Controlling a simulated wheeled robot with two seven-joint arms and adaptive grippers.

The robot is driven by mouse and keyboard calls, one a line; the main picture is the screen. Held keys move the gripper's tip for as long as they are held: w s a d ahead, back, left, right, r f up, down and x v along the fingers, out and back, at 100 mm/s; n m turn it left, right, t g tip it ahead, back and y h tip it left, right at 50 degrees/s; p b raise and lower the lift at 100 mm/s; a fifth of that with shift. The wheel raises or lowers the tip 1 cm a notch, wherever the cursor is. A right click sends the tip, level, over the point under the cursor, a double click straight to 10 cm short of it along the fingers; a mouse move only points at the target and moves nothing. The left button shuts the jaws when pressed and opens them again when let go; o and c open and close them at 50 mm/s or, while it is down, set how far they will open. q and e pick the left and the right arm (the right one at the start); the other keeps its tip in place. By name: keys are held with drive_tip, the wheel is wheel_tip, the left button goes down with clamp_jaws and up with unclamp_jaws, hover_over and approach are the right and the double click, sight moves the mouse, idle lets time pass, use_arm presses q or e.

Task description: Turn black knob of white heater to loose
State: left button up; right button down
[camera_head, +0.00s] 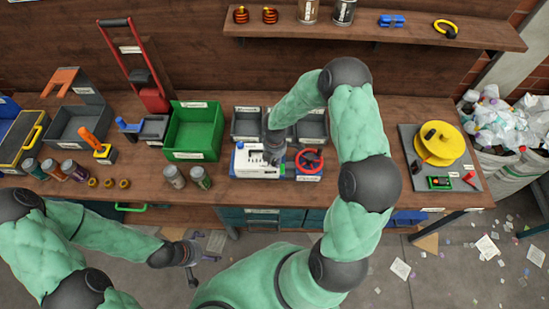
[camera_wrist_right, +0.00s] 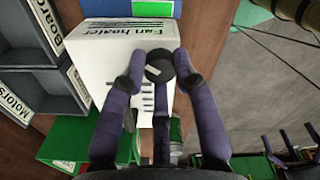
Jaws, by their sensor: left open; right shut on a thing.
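The white heater (camera_head: 246,170) stands on the workbench, just below two grey bins in the head view. In the right wrist view its white case (camera_wrist_right: 105,50) carries a "Fan heater" label. The round black knob (camera_wrist_right: 158,66) with a light mark sits on the heater's face. My right gripper (camera_wrist_right: 160,78) is shut on the knob, its purple fingers around it. In the head view my right gripper (camera_head: 273,158) is over the heater and hides the knob. My left gripper (camera_head: 195,256) is open and empty, low in front of the bench.
A red handwheel (camera_head: 309,160) stands right of the heater. A green bin (camera_head: 194,150) and two cans stand to its left. Grey bins (camera_head: 246,137) are behind. A yellow reel (camera_head: 439,150) lies on a grey board at the right. Litter lies on the floor.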

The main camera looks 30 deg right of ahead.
sight(274, 161)
drive_tip(key=shift+n, duration=0.5)
drive_tip(key=c, duration=0.9)
unclamp_jaws()
drive_tip(key=shift+c, duration=0.2)
drive_tip(key=shift+r, duration=0.55)
wheel_tip(274, 161, up, 11)
drive_tip(key=shift+a+f, duration=0.1)
drive_tip(key=shift+f, duration=0.05)
